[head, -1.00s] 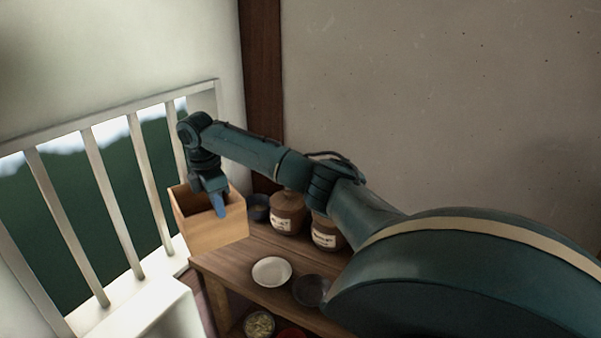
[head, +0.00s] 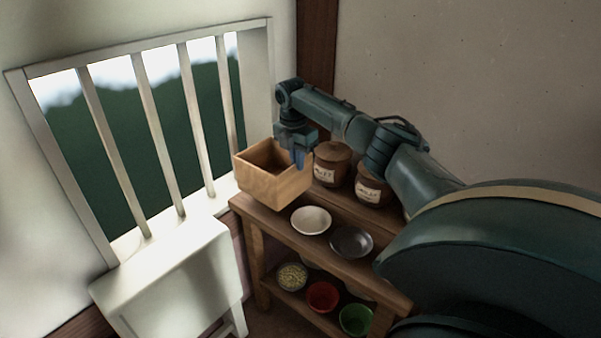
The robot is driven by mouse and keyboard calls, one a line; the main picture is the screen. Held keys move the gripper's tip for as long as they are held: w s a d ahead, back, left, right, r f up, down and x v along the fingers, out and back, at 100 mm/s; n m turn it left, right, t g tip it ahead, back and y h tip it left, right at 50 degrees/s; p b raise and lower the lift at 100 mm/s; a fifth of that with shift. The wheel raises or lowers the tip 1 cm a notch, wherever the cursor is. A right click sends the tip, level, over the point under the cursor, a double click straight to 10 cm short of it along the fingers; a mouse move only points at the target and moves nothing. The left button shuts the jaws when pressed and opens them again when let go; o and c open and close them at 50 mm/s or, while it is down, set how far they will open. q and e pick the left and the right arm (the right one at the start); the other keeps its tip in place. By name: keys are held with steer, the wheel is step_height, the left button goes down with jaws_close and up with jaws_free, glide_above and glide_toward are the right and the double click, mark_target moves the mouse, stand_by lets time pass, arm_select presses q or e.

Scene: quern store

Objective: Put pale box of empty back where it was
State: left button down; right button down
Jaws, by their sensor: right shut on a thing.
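The pale wooden box (head: 272,188) is open at the top and looks empty, though part of its floor is hidden. It is at the left end of the wooden shelf unit's top (head: 270,222), close to the barred window. My right gripper (head: 298,158) points down and is shut on the box's right wall. The box looks about level. I cannot tell whether its bottom touches the shelf top or hangs just above it. My left gripper is not in view.
Two labelled brown jars (head: 331,165) stand right of the box. A white plate (head: 311,220) and a dark plate (head: 351,241) lie in front. Bowls, one red (head: 322,296), one green (head: 356,319), sit on the lower shelf. A white stand (head: 175,280) is at left.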

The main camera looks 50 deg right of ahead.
glide_above(298, 194)
steer(key=f, duration=0.4)
steer(key=shift+w+f+b, duration=0.2)
steer(key=shift+b, duration=0.2)
steer(key=c, duration=2)
jaws_free()
steer(key=shift+f, duration=0.15)
steer(key=o, duration=0.4)
steer(key=shift+o, duration=0.2)
